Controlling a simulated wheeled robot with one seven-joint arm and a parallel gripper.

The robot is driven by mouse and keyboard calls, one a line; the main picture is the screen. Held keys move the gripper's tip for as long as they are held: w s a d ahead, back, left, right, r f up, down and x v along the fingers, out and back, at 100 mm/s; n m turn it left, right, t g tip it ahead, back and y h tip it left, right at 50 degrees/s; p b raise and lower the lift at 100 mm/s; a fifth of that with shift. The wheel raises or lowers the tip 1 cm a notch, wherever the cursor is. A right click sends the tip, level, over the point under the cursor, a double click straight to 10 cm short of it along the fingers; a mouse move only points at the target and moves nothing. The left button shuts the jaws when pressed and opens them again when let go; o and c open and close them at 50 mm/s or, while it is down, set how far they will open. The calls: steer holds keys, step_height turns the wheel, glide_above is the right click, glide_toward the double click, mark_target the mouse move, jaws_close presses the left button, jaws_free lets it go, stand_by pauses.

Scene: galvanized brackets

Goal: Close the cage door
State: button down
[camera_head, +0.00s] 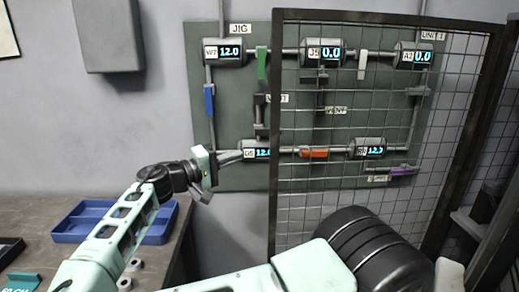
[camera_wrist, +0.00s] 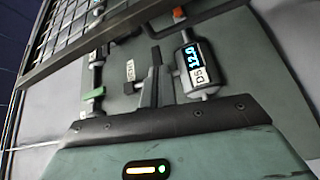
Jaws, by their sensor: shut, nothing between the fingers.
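The cage door (camera_head: 375,118) is a dark-framed wire mesh panel. It stands in front of the right part of the green jig panel (camera_head: 232,110), while the panel's left part is uncovered. The door's mesh and frame also show at the upper left of the wrist view (camera_wrist: 70,35). My gripper (camera_head: 232,156) is shut and empty, just left of the door's left frame bar, near the lower-left gauge reading 12. Its dark fingers show in the wrist view (camera_wrist: 155,65). I cannot tell whether they touch anything.
The jig panel carries pipes, gauges and coloured levers, including a blue one (camera_head: 209,99) and a green one (camera_head: 262,63). A workbench (camera_head: 30,208) with a blue tray (camera_head: 70,232) stands at lower left. A grey box (camera_head: 107,35) hangs on the wall.

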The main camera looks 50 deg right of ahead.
steer(key=shift+p+x, duration=1.35)
steer(key=shift+x, duration=3.55)
steer(key=shift+s, duration=0.1)
